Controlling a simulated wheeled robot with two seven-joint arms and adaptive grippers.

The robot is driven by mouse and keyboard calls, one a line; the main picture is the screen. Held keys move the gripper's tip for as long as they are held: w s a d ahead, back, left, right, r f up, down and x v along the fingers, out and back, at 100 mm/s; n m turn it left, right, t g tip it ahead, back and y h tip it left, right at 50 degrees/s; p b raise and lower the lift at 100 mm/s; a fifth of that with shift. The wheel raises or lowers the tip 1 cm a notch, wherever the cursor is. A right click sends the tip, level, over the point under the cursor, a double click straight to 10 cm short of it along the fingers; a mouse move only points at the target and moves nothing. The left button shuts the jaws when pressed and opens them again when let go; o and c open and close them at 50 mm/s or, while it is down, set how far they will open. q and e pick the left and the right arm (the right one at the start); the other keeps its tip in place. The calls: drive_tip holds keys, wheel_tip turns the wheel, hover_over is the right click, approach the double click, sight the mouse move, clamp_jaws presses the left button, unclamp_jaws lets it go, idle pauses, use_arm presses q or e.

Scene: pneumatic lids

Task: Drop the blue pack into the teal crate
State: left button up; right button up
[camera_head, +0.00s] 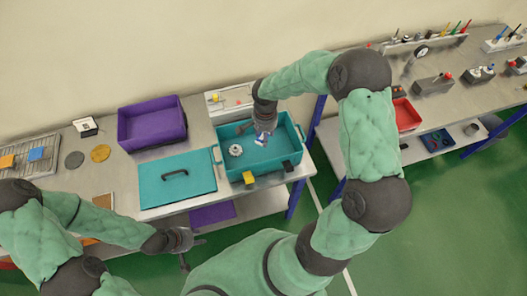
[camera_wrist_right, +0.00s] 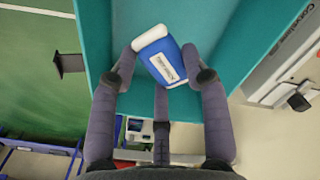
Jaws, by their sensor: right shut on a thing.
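The blue pack (camera_head: 261,139), with white ends and a label, is held by my right gripper (camera_head: 263,127) over the teal crate (camera_head: 232,131). In the right wrist view the pack (camera_wrist_right: 165,62) sits between the fingertips of the right gripper (camera_wrist_right: 160,68), with teal crate walls (camera_wrist_right: 228,50) around it. I cannot tell its exact height above the crate floor. A round pale item (camera_head: 235,150) lies in the crate's left part. My left gripper (camera_head: 192,250) is empty, fingers apart, in front of the table's edge.
A teal lid (camera_head: 177,187) with a dark handle lies left of the crate. A purple crate (camera_head: 152,124) stands behind it. A yellow block (camera_head: 249,178) and a black block (camera_head: 287,166) are at the crate's front side. A white tray (camera_head: 226,104) is behind.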

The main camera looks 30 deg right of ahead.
drive_tip(key=shift+f, duration=0.5)
use_arm(q)
drive_tip(key=shift+f, duration=0.25)
use_arm(e)
drive_tip(key=o, duration=1)
wheel_tip(320, 180, up, 12)
drive_tip(key=shift+r, duration=0.1)
use_arm(q)
drive_tip(key=shift+s, duration=0.1)
